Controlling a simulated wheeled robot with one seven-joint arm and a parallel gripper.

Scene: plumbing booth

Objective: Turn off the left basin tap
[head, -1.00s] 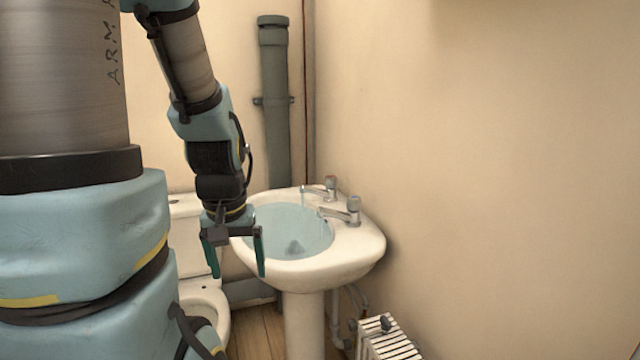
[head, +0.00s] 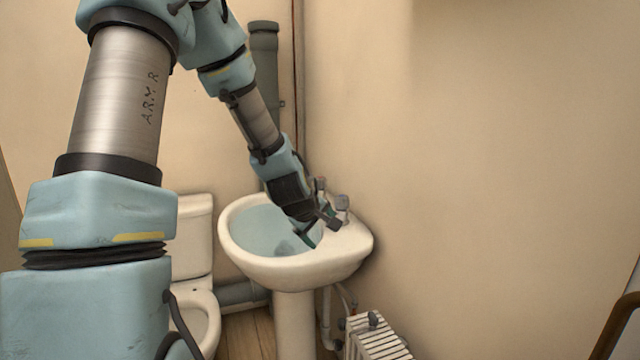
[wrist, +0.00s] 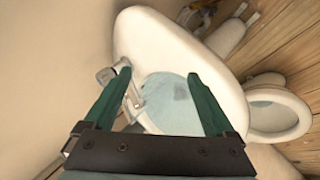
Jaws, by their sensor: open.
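The white basin (head: 330,262) stands on a pedestal with pale blue water or shading in its bowl. It also shows in the wrist view (wrist: 200,55). The left tap (head: 320,186), at the far end of the wall-side rim, is partly hidden by my gripper. The right tap (head: 342,205) is nearer. In the wrist view one tap (wrist: 105,76) shows beside the left finger, and a second spout (wrist: 134,98) shows between the fingers. My gripper (wrist: 158,97) is open and empty, over the basin near the taps. I cannot tell whether it touches them or whether water runs.
A toilet (head: 196,300) stands left of the basin. A grey-green pipe (head: 264,75) rises behind. A white radiator (head: 375,340) is low at the front right. The plain wall lies close behind the taps.

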